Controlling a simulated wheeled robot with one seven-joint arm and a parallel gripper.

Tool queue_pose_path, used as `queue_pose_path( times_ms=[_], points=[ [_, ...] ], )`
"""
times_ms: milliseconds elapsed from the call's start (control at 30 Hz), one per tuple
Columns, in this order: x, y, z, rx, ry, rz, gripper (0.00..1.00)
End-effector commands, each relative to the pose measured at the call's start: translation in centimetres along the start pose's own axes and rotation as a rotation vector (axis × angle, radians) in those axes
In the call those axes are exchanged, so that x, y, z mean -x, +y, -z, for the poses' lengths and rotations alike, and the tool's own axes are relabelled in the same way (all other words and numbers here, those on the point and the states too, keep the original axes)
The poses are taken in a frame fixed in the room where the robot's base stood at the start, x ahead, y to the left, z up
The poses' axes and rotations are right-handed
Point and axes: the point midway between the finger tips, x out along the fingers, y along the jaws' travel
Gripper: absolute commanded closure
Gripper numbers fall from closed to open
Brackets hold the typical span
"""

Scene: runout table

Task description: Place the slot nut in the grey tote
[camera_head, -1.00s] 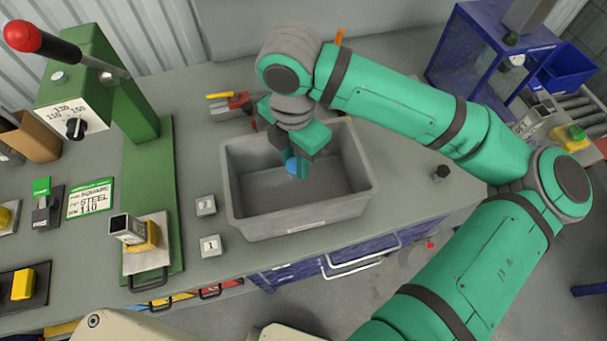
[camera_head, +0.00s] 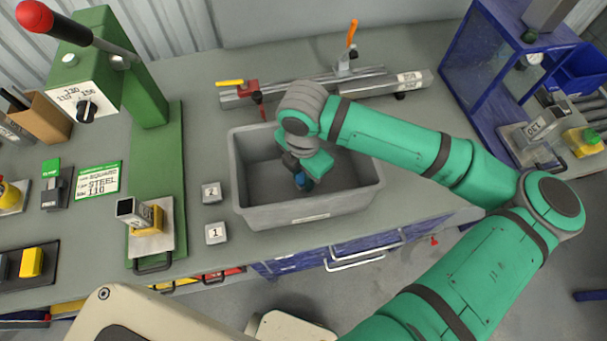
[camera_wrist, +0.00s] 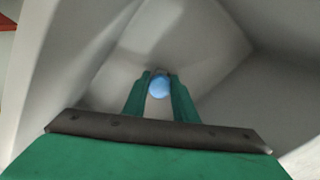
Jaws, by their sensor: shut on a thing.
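The grey tote (camera_head: 262,216) stands on the bench in the middle of the head view, and its inside fills much of the wrist view (camera_wrist: 110,75). My gripper (camera_head: 302,184) points down inside the tote, below its rim. In the wrist view my gripper (camera_wrist: 160,88) is shut on a small round blue thing (camera_wrist: 159,87), which I take to be the slot nut. The blue thing also shows at the fingertips in the head view (camera_head: 303,182). Whether it touches the tote floor I cannot tell. My wrist hides part of the tote's inside.
A green press with a red-knobbed lever (camera_head: 142,70) stands left of the tote. Two small numbered blocks (camera_head: 215,233) sit just left of the tote. A metal rail with clamps (camera_head: 375,83) lies behind it. A blue frame (camera_head: 500,70) stands at the right.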

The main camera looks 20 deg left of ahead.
Motion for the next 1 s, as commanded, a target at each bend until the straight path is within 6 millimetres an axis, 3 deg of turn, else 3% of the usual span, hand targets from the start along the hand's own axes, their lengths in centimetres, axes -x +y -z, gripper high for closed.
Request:
queue_pose_path(
  times_ms=[333, 367, 433, 767, 1000],
  points=[
    [-0.3, 0.0, 0.0, 0.000, 0.000, 0.000, 1.00],
    [-0.3, 0.0, 0.0, 0.000, 0.000, 0.000, 0.72],
    [-0.3, 0.0, 0.0, 0.000, -0.001, 0.000, 0.56],
    [-0.1, 0.0, 0.0, 0.000, -0.001, 0.000, 0.56],
    [2.6, 0.1, 0.0, 0.003, -0.003, -0.003, 0.56]
  ],
)
